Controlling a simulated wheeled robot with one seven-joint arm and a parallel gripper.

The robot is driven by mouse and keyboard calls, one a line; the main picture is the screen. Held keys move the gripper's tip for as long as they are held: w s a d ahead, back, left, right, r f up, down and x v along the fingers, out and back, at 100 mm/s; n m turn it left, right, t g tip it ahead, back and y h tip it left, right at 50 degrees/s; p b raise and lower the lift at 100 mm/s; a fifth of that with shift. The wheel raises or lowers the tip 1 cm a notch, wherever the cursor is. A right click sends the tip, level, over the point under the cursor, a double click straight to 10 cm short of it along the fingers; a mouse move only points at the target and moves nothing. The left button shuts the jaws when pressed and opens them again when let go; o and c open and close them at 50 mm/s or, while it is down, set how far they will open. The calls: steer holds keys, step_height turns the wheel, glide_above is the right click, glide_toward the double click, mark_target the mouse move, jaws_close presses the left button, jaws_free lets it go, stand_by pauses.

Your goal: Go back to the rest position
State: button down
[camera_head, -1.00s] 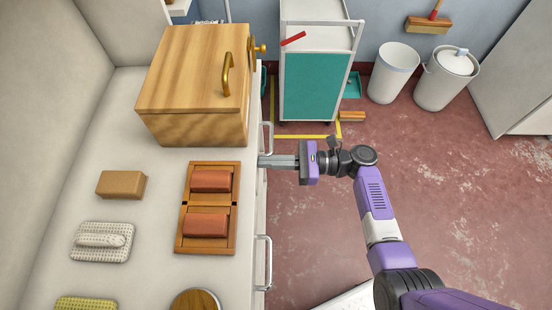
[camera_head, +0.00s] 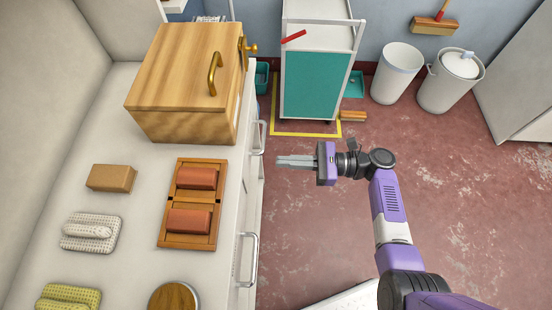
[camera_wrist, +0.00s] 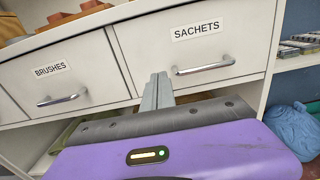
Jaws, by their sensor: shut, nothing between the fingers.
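My gripper (camera_head: 279,162) is shut and empty. In the head view it hangs over the floor to the right of the white counter, its fingers pointing left and apart from the counter front. In the wrist view its closed fingers (camera_wrist: 158,82) point at two shut drawers. The left drawer (camera_wrist: 85,95) is labelled BRUSHES and the right drawer (camera_wrist: 225,45) is labelled SACHETS.
A wooden box (camera_head: 185,70) and a wooden frame with two red blocks (camera_head: 163,230) stand on the counter (camera_head: 130,170). A teal-sided trolley (camera_head: 318,85) and two white bins (camera_head: 396,75) stand behind. The red floor (camera_head: 475,220) on the right is clear.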

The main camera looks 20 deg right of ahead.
steer(key=v, duration=0.6)
steer(key=shift+s+d, duration=0.15)
steer(key=shift+d, duration=0.1)
steer(key=w+d+f+n+t+h, duration=0.1)
steer(key=w+d+f+t+h, duration=0.25)
steer(key=w, duration=0.25)
steer(key=s+d+f+n+h, duration=0.35)
steer(key=d+f+h, duration=0.25)
steer(key=h, duration=0.4)
steer(key=s+a+r+n+t+h, duration=0.1)
steer(key=s+a+r+n, duration=0.2)
steer(key=s+r+n, duration=0.3)
steer(key=s+a+r+n+t+h, duration=0.1)
steer(key=s+a+r+n, duration=0.3)
steer(key=s+r, duration=0.5)
steer(key=s+a+r+n+t+h, duration=0.1)
steer(key=s+a+r+n+t, duration=0.1)
steer(key=s+r+n, duration=0.6)
steer(key=s+a, duration=0.1)
steer(key=s, duration=0.5)
steer(key=shift+s+a+r, duration=0.35)
steer(key=shift+r, duration=0.05)
